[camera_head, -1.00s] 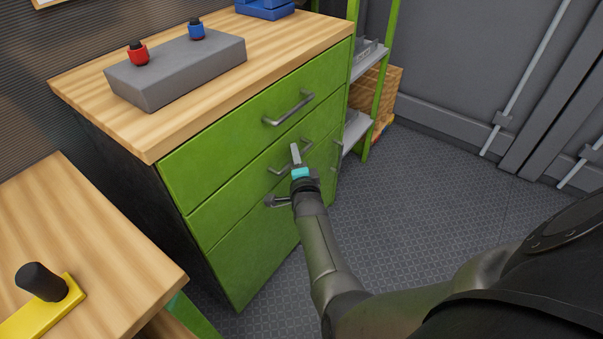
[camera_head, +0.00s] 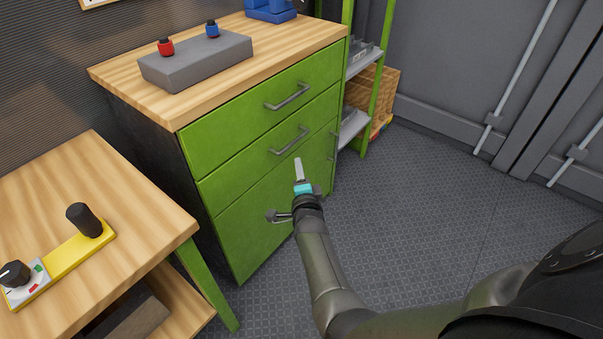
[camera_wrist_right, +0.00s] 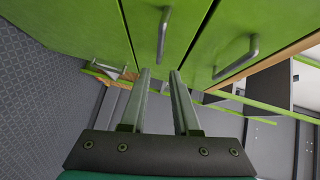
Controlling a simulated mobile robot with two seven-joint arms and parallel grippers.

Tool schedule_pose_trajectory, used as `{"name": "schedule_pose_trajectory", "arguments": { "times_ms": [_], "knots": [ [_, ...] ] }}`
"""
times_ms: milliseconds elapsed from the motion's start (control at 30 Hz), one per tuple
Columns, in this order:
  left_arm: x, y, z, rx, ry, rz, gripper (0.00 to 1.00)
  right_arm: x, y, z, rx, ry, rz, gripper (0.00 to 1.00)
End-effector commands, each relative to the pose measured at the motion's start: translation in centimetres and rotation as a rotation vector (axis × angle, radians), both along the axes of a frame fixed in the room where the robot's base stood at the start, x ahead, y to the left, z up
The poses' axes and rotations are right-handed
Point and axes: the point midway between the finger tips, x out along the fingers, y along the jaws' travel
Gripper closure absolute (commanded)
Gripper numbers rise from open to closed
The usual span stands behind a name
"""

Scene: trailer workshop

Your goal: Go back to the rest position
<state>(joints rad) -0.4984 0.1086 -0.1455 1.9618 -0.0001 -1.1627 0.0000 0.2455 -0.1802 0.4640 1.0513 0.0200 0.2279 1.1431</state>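My right gripper (camera_head: 298,168) is in front of the green drawer cabinet (camera_head: 255,215), below and just right of the middle drawer's handle (camera_head: 290,141). In the right wrist view its two fingers (camera_wrist_right: 160,75) stand apart with nothing between them, so it is open and empty. Two drawer handles show beyond the fingers in that view, apart from them. The top handle (camera_head: 288,97) is also clear of the gripper. The drawers look shut. My left gripper is not in view.
A grey box with red and blue knobs (camera_head: 196,61) stands on the cabinet's wooden top. A wooden table (camera_head: 135,185) at the left holds a yellow bar with a black handle (camera_head: 84,221). A green shelf rack (camera_head: 378,85) stands behind right. The floor (camera_head: 430,205) at right is clear.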

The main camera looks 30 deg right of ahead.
Motion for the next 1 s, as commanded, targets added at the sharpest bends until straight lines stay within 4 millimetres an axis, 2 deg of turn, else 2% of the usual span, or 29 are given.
{"name": "schedule_pose_trajectory", "arguments": {
  "times_ms": [467, 567, 667, 767, 867, 1000],
  "knots": [
    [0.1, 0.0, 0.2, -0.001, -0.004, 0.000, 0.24, -0.3, 0.3, -0.5, -0.019, 0.028, 0.017, 0.70],
    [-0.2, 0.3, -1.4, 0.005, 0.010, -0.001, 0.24, -1.3, 1.2, -2.1, -0.082, 0.110, 0.068, 0.70],
    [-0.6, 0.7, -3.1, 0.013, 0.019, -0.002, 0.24, -3.4, 2.7, -4.9, -0.191, 0.248, 0.163, 0.70],
    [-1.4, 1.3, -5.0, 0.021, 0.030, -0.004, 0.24, -6.5, 4.3, -8.3, -0.324, 0.409, 0.289, 0.70],
    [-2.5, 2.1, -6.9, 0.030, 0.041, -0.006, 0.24, -10.4, 5.6, -11.6, -0.456, 0.562, 0.425, 0.70],
    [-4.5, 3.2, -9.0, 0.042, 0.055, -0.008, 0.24, -17.2, 6.8, -15.9, -0.636, 0.766, 0.638, 0.70]
  ]
}}
